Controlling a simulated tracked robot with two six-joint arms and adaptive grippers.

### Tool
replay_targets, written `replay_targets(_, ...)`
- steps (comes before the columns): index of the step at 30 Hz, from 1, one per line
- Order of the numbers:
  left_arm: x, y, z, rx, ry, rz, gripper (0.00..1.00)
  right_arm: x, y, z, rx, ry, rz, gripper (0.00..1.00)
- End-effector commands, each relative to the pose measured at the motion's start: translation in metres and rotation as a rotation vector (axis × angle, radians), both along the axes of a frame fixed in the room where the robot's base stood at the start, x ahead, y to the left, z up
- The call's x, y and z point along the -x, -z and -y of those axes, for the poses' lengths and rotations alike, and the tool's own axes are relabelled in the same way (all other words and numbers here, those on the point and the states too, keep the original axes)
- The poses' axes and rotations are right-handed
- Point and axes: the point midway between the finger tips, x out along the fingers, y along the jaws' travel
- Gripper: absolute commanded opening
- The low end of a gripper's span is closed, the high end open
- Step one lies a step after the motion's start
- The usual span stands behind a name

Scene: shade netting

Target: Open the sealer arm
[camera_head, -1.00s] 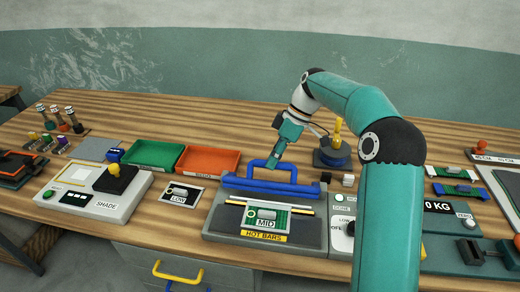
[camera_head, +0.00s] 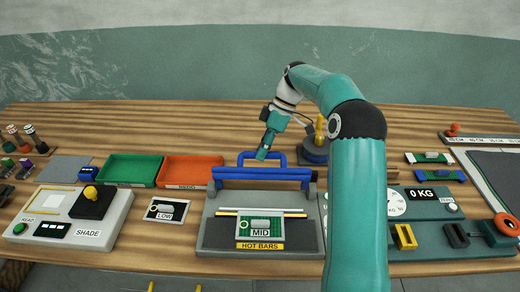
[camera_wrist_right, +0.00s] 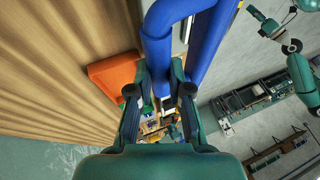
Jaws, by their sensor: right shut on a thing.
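The heat sealer (camera_head: 214,232) stands at the front middle of the bench with a "HOT BARS" label. Its blue sealer arm (camera_head: 262,173) is raised at the back, clear of the hot bars (camera_head: 240,212). A card marked MID (camera_head: 260,228) lies across the front. My right gripper (camera_head: 265,153) is shut on the arm's looped blue handle (camera_head: 246,155). In the right wrist view the handle (camera_wrist_right: 158,50) runs between the fingers. A teal arm, apparently my left one, shows at the right of that view; its jaws are too small to read.
Green (camera_head: 130,169) and orange (camera_head: 190,171) trays sit behind left. A SHADE panel (camera_head: 70,215) and LOW card (camera_head: 165,210) stand left. A scale with dial (camera_head: 395,203) is close on the right.

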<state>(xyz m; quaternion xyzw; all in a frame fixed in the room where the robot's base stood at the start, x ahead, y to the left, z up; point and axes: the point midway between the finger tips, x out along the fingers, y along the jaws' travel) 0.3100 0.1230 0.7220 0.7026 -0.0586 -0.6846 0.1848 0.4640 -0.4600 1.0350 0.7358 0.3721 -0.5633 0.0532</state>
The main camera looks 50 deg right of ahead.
Motion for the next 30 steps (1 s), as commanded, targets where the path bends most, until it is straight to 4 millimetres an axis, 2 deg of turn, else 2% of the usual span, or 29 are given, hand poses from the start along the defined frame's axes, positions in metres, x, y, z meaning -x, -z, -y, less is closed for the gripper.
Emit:
replay_targets(1, 0.000, 0.001, 0.000, 0.000, 0.000, 0.000, 0.40, 0.002, 0.005, -0.001, -0.004, -0.005, -0.010, 0.00)
replay_targets(11, 0.000, 0.001, 0.000, 0.000, 0.000, 0.000, 0.40, 0.002, 0.006, -0.001, -0.005, -0.007, -0.013, 0.00)
replay_targets(12, 0.000, 0.001, 0.000, 0.000, 0.000, 0.000, 0.40, 0.002, 0.006, -0.001, -0.005, -0.007, -0.013, 0.23)
replay_targets(16, 0.000, 0.001, 0.000, 0.000, 0.000, 0.000, 0.40, 0.002, 0.004, -0.001, -0.004, -0.005, -0.010, 0.43)
replay_targets(26, 0.000, 0.000, 0.000, 0.000, 0.000, 0.000, 0.40, 0.001, 0.001, 0.000, -0.002, -0.002, -0.005, 0.43)
replay_targets(30, 0.000, -0.001, 0.000, 0.000, 0.000, 0.000, 0.40, 0.001, -0.007, 0.006, -0.001, -0.002, -0.003, 0.43)
